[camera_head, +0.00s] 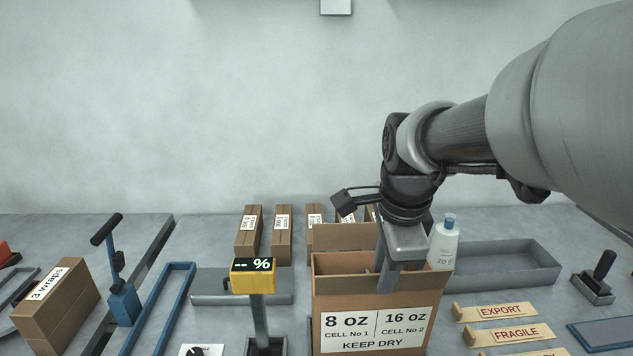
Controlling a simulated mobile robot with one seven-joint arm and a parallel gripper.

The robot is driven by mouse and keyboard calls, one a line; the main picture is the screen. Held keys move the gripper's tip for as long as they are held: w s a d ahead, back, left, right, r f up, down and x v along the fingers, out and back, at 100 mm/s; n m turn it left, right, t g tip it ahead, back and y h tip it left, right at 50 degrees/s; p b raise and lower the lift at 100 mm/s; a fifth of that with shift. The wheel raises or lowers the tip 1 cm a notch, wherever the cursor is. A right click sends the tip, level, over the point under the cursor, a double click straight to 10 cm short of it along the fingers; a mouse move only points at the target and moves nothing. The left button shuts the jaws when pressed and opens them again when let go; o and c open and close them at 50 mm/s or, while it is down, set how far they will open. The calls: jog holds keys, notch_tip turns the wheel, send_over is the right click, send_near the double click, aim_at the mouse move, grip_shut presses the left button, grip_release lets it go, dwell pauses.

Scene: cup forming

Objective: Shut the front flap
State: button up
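The cardboard box (332,292) stands at the centre front, with a printed label (375,330) reading 8 oz, 16 oz and KEEP DRY on its front. Its top is at least partly open, and a brown inside shows. A back flap (340,238) stands up behind the opening. The finger gap does not show clearly.
A white bottle (443,245) stands close behind the box's right side. A yellow display (253,274) on a post stands just left. Several small cartons (248,232) line the back. A grey tray (505,264) and wooden stamps (500,311) lie right; a blue frame (166,305) lies left.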

jog(key=shift+w+f, duration=0.1)
jog(key=shift+f, duration=0.4)
grip_shut()
jog(key=shift+r, duration=0.1)
